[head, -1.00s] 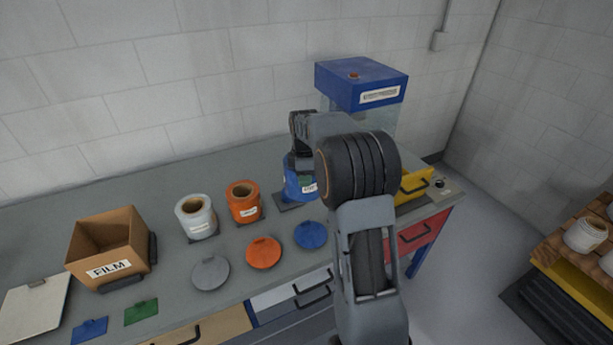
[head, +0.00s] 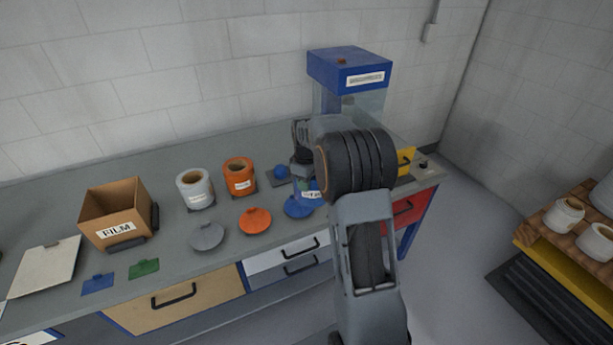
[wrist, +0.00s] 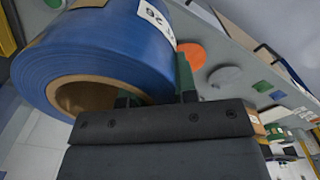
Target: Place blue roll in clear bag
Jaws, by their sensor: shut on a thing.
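The blue roll (wrist: 110,50) fills the upper left of the wrist view, with a brown hollow core and a white label. My gripper (wrist: 158,97) is shut on its wall near the core opening. In the head view the blue roll (head: 308,188) is partly hidden behind my arm, above the bench near the blue disc. My gripper (head: 303,160) is over it, its fingertips mostly hidden. I cannot make out a clear bag in either view.
A white roll (head: 195,190) and an orange roll (head: 239,177) stand left on the grey bench. Grey (head: 207,236), orange (head: 255,221) and blue discs (head: 298,207) lie in front. A FILM box (head: 113,207) is further left. A blue-topped clear-walled unit (head: 345,68) stands behind.

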